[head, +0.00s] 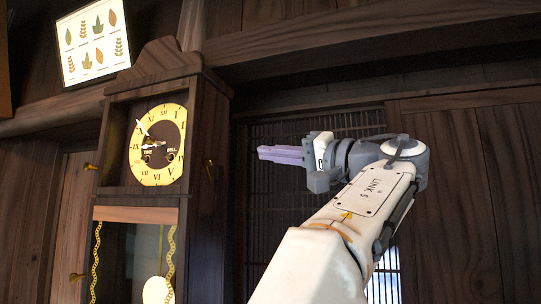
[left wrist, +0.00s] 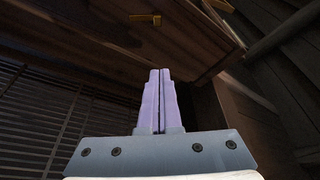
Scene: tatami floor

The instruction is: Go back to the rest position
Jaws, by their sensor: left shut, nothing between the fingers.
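My left gripper (head: 262,153) is raised in front of the dark slatted panel, its purple fingers pointing left toward the tall wooden clock. Its white arm rises from the bottom of the head view. In the left wrist view the two fingers of the gripper (left wrist: 160,74) lie together with nothing between them. The fingertips look apart from the clock in the head view. My right gripper is not in view.
The wooden clock (head: 216,140) has a yellow dial (head: 171,112) and a pendulum (head: 156,290). Its brass handle (left wrist: 145,18) shows in the left wrist view. A leaf picture (head: 93,42) hangs upper left. A slatted panel (head: 270,220) and wooden doors (head: 480,190) stand behind.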

